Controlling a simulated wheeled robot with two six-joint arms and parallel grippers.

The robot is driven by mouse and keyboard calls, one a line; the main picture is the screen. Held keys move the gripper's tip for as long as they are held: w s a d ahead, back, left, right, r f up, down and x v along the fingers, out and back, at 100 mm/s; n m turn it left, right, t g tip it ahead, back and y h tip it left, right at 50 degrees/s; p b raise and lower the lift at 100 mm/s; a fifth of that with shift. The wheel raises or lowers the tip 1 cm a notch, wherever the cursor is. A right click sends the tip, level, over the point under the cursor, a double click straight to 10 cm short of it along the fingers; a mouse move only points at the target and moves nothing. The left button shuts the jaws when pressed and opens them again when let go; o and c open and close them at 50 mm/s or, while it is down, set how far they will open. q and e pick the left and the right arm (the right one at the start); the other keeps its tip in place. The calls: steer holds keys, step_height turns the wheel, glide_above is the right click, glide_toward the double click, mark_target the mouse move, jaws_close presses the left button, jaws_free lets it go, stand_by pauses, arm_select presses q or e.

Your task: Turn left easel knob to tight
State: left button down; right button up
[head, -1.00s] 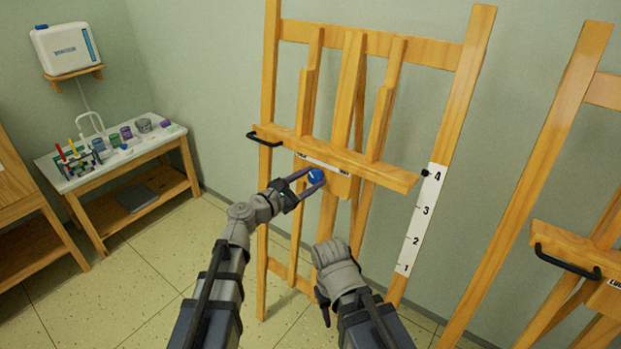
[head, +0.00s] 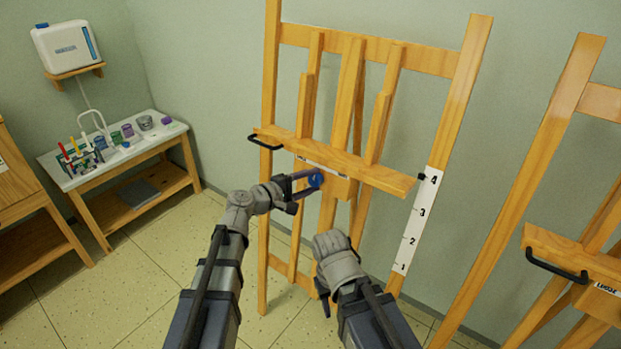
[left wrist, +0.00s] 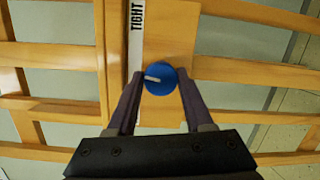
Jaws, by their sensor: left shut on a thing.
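The left easel (head: 352,85) stands against the wall, with a round blue knob (head: 316,180) on its middle board below the tray ledge. My left gripper (head: 309,182) is shut on the knob, one finger on each side. In the left wrist view the blue knob (left wrist: 161,80) sits between the fingers, and its white pointer mark points left toward a white label strip (left wrist: 136,50). The word TIGHT shows at the strip's top end in that view; the rest of its lettering is not readable. My right gripper (head: 323,298) hangs low before the easel, its jaws unclear.
A black handle (head: 266,142) sticks out at the ledge's left end. A numbered scale strip (head: 416,222) is on the easel's right leg. Another easel (head: 560,150) stands at the right. A table with paint jars (head: 120,150) stands at the left. Floor between is clear.

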arm_select(q)
steer(key=m+y+p, duration=0.1)
steer(key=m, duration=0.4)
steer(key=shift+r+g+p, duration=0.15)
steer(key=shift+g+p, duration=0.15)
steer(key=shift+p, duration=0.1)
steer(key=shift+d+m+y+p, duration=0.1)
steer(key=shift+m+y+p, duration=0.4)
steer(key=shift+m, duration=1.4)
steer(key=shift+c, duration=1.5)
jaws_free()
steer(key=shift+s, duration=0.1)
steer(key=p+v, duration=0.2)
steer(key=v, duration=0.5)
steer(key=shift+s+a, duration=0.25)
steer(key=shift+s, duration=0.05)
